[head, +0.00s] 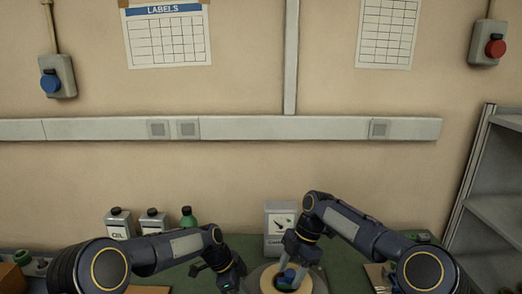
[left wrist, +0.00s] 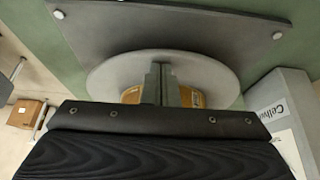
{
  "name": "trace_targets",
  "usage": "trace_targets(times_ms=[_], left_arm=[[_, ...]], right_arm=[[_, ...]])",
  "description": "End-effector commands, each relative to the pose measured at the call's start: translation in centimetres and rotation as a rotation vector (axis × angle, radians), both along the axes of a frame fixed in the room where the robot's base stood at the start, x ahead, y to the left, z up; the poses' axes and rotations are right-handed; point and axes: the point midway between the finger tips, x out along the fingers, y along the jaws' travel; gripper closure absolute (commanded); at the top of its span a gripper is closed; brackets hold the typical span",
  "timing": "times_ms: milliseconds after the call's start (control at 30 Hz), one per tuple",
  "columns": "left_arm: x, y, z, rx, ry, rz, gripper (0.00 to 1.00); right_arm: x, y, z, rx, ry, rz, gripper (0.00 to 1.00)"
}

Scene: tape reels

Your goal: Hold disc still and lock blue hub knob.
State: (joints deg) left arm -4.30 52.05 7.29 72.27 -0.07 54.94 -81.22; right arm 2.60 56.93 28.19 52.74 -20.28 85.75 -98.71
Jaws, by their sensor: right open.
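The grey disc (head: 254,285) lies at the bottom centre of the head view, with a tan ring (head: 268,280) on it. The blue hub knob (head: 286,277) stands at the ring's middle, partly covered. My right gripper (head: 290,268) is open and reaches down over the knob; contact is unclear. My left gripper (head: 232,280) is at the disc's left side. In the left wrist view the left fingers (left wrist: 162,85) sit close together in front of the disc (left wrist: 110,75); whether they pinch its rim is hidden. The blue knob does not show there.
Two white bottles, one of them (head: 118,224), and a green bottle (head: 188,217) stand at the back left. A light grey box (head: 277,217) stands behind the disc. Metal shelving (head: 487,205) is at the right. Wall buttons, blue (head: 50,83) and red (head: 495,48), hang above.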

Motion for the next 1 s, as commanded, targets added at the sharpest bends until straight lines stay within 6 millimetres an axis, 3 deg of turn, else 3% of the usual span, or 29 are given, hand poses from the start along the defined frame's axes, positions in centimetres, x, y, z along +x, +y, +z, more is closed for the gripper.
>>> trace_targets(times_ms=[33,800,1000], left_arm=[[-0.33,0.13,-0.74,0.007,0.013,-0.003,1.00],[-0.33,0.16,-0.75,0.007,0.013,-0.003,1.00],[-0.32,0.17,-0.76,0.008,0.013,-0.003,1.00]], right_arm=[[-0.03,-0.02,-0.28,0.000,0.001,0.000,0.49],[0.00,-0.02,-0.41,0.000,0.000,-0.001,0.49],[-0.01,-0.02,-0.41,0.000,0.000,-0.001,0.75]])
